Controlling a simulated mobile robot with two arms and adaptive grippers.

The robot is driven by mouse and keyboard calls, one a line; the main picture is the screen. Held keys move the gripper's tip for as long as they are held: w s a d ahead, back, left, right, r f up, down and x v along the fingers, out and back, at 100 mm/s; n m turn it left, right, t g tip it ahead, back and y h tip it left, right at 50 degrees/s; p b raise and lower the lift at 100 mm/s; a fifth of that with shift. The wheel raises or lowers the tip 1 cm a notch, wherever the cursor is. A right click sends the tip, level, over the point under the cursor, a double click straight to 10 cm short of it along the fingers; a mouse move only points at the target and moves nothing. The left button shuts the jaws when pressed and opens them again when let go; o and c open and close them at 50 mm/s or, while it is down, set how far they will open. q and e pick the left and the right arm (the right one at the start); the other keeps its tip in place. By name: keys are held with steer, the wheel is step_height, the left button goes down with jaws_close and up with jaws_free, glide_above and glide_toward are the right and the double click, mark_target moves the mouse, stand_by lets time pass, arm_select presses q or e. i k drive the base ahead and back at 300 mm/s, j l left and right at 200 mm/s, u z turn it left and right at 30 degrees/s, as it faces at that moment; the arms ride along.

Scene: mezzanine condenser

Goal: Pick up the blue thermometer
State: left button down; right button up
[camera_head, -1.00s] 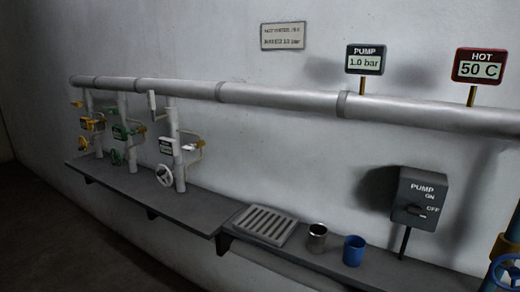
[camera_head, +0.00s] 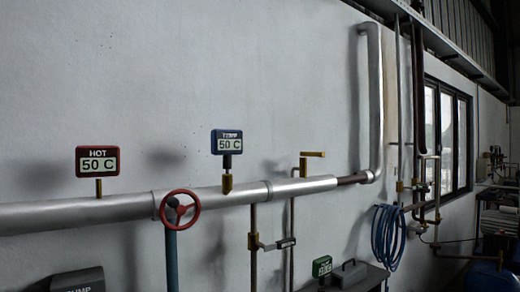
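The blue thermometer (camera_head: 227,142) is a small blue-framed display reading 50 C. It stands upright on a short brass stem on top of the silver pipe (camera_head: 95,213), near the middle of the head view. The small word above its number is hard to read. Neither of my grippers is in view.
A red-framed HOT 50 C display (camera_head: 97,161) stands on the pipe to the left. A red handwheel (camera_head: 180,207) is in front of the pipe. A brass valve (camera_head: 307,160), a green display (camera_head: 322,266) and a coiled blue hose (camera_head: 388,237) are to the right.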

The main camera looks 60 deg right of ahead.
mark_target(226, 143)
steer(key=z, duration=1.65)
steer(key=l+u, duration=0.15)
steer(key=l, duration=0.15)
